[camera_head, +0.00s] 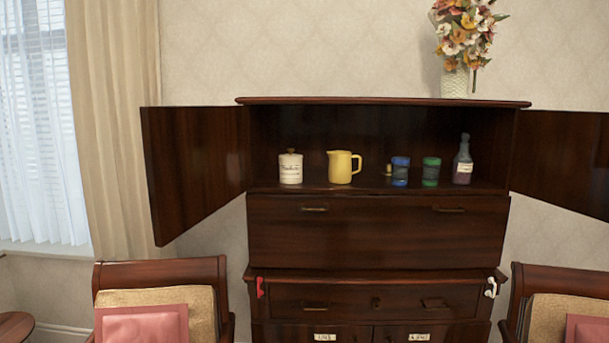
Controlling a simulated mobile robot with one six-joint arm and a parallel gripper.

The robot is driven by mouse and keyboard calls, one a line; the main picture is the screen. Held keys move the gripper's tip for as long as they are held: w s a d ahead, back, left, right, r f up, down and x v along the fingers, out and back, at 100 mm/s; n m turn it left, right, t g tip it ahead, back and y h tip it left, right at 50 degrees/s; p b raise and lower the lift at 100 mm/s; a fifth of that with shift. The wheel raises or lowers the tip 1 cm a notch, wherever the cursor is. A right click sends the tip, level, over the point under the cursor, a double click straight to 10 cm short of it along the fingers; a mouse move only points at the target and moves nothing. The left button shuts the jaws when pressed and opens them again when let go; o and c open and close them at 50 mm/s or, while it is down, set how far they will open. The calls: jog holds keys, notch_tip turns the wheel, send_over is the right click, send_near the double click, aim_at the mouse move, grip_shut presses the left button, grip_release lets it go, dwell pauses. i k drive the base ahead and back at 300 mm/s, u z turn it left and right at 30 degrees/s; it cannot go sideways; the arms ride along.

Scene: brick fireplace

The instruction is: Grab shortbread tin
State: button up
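A white lidded canister (291,168) with dark lettering stands upright at the left of the open cabinet shelf. The lettering is too small to read, so I cannot tell for sure that it is the shortbread tin. No other thing on the shelf looks clearly like a tin. A yellow jug (341,167) stands just right of the canister, apart from it. My gripper is not in view.
The dark wooden cabinet (377,232) has its left door (192,170) and right door (567,160) swung open. A blue jar (400,172), a green jar (431,172) and a bottle (463,165) stand further right. Chairs flank the cabinet, left (165,268) and right (560,278).

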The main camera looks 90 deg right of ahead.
aim_at(291, 170)
jog(key=k, duration=2.25)
jog(key=z, duration=0.6)
jog(key=i, duration=1)
